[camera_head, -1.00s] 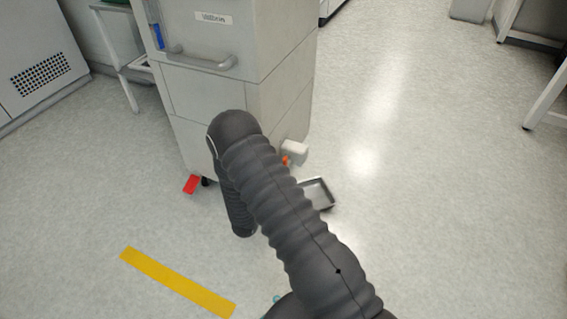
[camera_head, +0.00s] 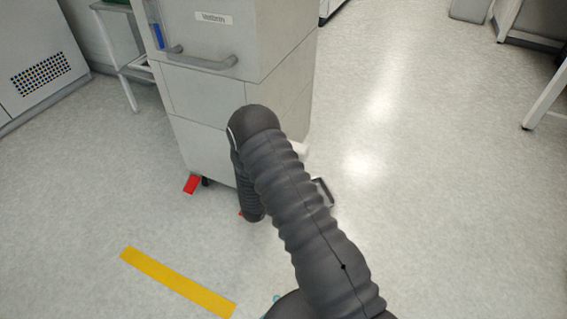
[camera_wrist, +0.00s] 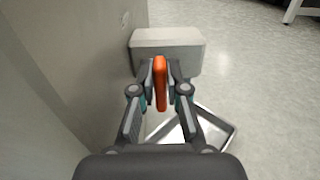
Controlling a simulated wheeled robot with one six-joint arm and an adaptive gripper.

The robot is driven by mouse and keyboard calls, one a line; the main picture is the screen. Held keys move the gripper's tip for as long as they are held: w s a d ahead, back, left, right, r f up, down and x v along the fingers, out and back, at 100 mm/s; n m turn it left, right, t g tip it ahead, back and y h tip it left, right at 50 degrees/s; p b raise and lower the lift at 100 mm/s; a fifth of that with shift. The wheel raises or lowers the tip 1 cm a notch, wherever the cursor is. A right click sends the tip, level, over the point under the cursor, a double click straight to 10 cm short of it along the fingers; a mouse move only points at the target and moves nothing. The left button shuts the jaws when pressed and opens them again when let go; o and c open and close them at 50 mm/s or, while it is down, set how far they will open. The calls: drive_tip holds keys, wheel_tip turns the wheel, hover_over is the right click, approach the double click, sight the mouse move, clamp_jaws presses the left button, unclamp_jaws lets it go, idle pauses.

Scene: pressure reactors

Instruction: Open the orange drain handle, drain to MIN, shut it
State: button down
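The orange drain handle (camera_wrist: 160,84) is a narrow upright bar in the wrist view, in front of a pale box-shaped block (camera_wrist: 167,42) beside the cabinet. My gripper (camera_wrist: 160,72) has one finger on each side of the handle, with thin gaps seeming to show, so it looks open around it. My arm hides the handle in the head view. A sight tube with blue liquid (camera_head: 157,36) is on the cabinet (camera_head: 203,92) at upper left; its MIN mark is not readable. A shallow grey tray (camera_wrist: 228,135) lies on the floor below the handle.
The cabinet wall (camera_wrist: 70,60) rises close on the left in the wrist view. A bar handle (camera_head: 205,63) juts from the cabinet front. A red piece (camera_head: 191,184) is by its foot, and yellow tape (camera_head: 178,283) marks the floor.

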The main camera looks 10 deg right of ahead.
drive_tip(key=shift+w+a+n+b, duration=0.15)
drive_tip(key=shift+n+b, duration=0.3)
drive_tip(key=shift+n, duration=0.85)
drive_tip(key=c, duration=1.5)
unclamp_jaws()
drive_tip(key=shift+o, duration=0.2)
drive_tip(key=v, duration=1.2)
